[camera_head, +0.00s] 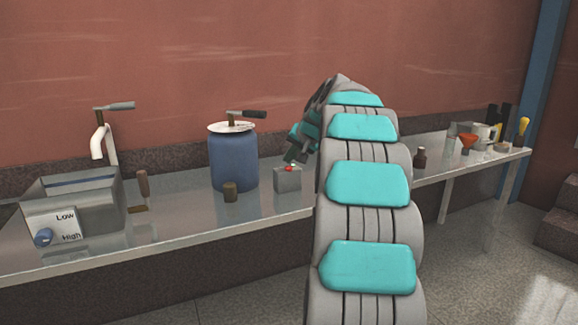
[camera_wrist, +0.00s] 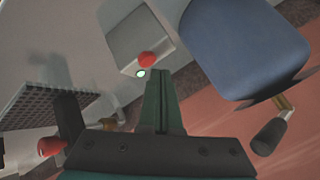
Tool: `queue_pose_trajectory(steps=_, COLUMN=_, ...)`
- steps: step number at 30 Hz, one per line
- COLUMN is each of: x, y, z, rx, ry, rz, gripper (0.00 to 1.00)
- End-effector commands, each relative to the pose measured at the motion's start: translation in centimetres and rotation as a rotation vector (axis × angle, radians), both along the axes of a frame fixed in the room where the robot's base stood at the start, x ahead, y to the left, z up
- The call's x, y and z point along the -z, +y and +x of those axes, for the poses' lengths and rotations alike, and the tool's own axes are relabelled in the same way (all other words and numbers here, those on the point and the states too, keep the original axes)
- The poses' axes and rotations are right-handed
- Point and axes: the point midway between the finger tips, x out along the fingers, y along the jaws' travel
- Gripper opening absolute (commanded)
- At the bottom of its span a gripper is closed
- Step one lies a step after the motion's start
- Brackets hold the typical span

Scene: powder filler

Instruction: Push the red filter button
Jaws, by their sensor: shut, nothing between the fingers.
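The red filter button (camera_head: 289,168) sits on top of a small grey box (camera_head: 288,181) on the steel counter. In the wrist view the red button (camera_wrist: 148,59) is on the grey box (camera_wrist: 135,35), beside a small pale green lit spot (camera_wrist: 141,73). My gripper (camera_head: 291,156) is shut and empty, just above the button in the head view. In the wrist view its fingertips (camera_wrist: 157,74) are close to the button's edge. I cannot tell whether they touch it.
A metal hopper with a Low/High dial (camera_head: 44,237) is at far left. A brown bottle (camera_head: 420,159) and a red funnel (camera_head: 468,142) are to the right.

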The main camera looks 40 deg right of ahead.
Motion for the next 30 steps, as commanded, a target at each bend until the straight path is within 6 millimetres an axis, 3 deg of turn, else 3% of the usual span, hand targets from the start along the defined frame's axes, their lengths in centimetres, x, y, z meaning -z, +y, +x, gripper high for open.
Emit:
queue_pose_trajectory(steps=8, x=-0.4, y=0.0, z=0.0, rx=0.000, ry=0.000, rz=0.000, gripper=0.00)
queue_pose_trajectory(steps=25, x=-5.5, y=0.0, z=0.1, rx=-0.001, ry=0.000, rz=-0.002, gripper=0.00)
queue_pose_trajectory(steps=30, x=-6.1, y=0.0, z=0.0, rx=-0.001, ry=0.000, rz=-0.001, gripper=0.00)
